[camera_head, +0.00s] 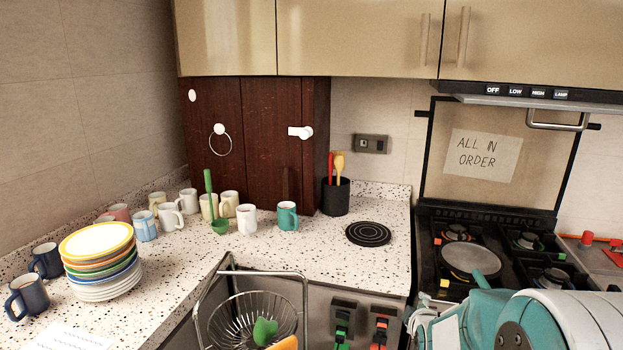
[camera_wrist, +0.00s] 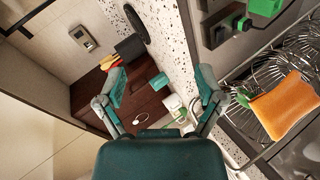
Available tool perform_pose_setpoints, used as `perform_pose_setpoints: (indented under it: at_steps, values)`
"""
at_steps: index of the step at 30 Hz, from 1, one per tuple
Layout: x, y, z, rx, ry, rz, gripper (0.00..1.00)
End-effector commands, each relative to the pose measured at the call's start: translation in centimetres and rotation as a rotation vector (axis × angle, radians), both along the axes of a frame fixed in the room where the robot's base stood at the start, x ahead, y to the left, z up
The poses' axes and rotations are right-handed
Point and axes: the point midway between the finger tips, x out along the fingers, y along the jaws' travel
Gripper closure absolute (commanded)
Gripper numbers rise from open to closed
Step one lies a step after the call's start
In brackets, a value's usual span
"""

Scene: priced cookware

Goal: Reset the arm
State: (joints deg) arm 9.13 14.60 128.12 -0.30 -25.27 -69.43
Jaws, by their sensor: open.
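My gripper (camera_wrist: 162,84) shows in the wrist view with its two teal fingers spread wide apart and nothing between them. Behind the gap lie the dark brown cabinet, a teal mug (camera_wrist: 159,81) and the speckled counter, all at a distance from the fingers. In the head view, my teal and white arm (camera_head: 560,322) fills the bottom right corner, in front of the stove. I cannot make out the fingertips in that view.
The counter (camera_head: 330,245) holds several mugs, a stack of plates (camera_head: 97,240), a utensil pot (camera_head: 336,197) and a black trivet (camera_head: 368,233). A wire basket (camera_head: 250,318) stands in front. A pan (camera_head: 470,260) is on the stove, below the hood (camera_head: 540,95).

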Motion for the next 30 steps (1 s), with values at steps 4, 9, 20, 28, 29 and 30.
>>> perform_pose_setpoints:
  at_steps: [4,9,20,28,29,30]
  values:
    - [-3.3,1.9,3.6,0.171,0.059,-0.067,0.13]
    - [-8.1,3.9,6.4,0.359,0.143,-0.168,0.13]
    - [-20.4,7.1,10.1,0.703,0.319,-0.445,0.13]
    - [-29.0,8.4,10.7,0.874,0.424,-0.669,0.13]
    - [-29.6,8.5,10.7,0.884,0.43,-0.685,0.13]
    - [-30.1,8.6,10.6,0.893,0.438,-0.702,0.13]
